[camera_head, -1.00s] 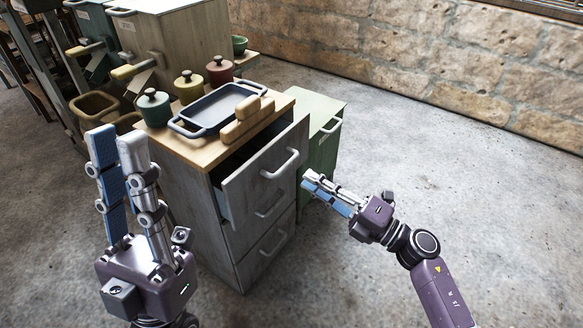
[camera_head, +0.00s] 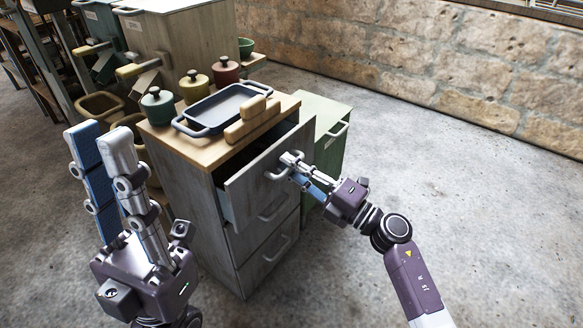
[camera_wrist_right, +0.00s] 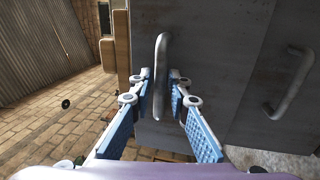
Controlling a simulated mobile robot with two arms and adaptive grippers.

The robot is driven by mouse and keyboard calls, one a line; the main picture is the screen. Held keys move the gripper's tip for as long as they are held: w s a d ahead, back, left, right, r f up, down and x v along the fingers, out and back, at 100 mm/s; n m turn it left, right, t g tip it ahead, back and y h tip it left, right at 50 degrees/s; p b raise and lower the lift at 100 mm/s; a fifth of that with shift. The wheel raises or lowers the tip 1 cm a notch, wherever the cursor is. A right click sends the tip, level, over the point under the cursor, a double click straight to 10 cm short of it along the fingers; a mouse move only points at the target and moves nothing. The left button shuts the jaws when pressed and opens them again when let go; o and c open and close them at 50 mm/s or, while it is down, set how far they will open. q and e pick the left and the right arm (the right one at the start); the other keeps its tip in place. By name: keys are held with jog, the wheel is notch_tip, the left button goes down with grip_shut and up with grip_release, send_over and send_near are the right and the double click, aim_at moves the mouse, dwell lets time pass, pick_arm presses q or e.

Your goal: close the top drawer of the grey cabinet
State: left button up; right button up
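The grey cabinet (camera_head: 187,188) stands in the middle of the head view. Its top drawer (camera_head: 253,187) is pulled out part way, with a dark gap behind its front. The drawer's handle (camera_wrist_right: 161,75) runs between the two fingers of my right gripper (camera_wrist_right: 160,78) in the right wrist view. That gripper's fingers are apart, one on each side of the handle; I cannot tell whether they touch it. In the head view my right gripper (camera_head: 290,166) is at the drawer front. My left gripper (camera_head: 98,135) is raised left of the cabinet, its fingers slightly apart and empty.
A dark tray (camera_head: 215,108), wooden blocks (camera_head: 245,121) and three lidded pots (camera_head: 194,86) stand on the cabinet's wooden top. The lower drawers look shut. A green cabinet (camera_head: 332,131) stands close behind on the right. The floor to the right is clear.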

aim_at(279, 162)
jog(key=shift+c, duration=0.4)
grip_shut()
jog(key=x, duration=0.4)
jog(key=shift+w+a+f, duration=0.1)
jog(key=shift+a+f, duration=0.05)
jog(key=shift+f, duration=0.25)
jog(key=shift+c, duration=0.3)
grip_release()
jog(key=shift+o, duration=0.7)
jog(key=shift+w+a, duration=0.1)
jog(key=shift+a, duration=0.05)
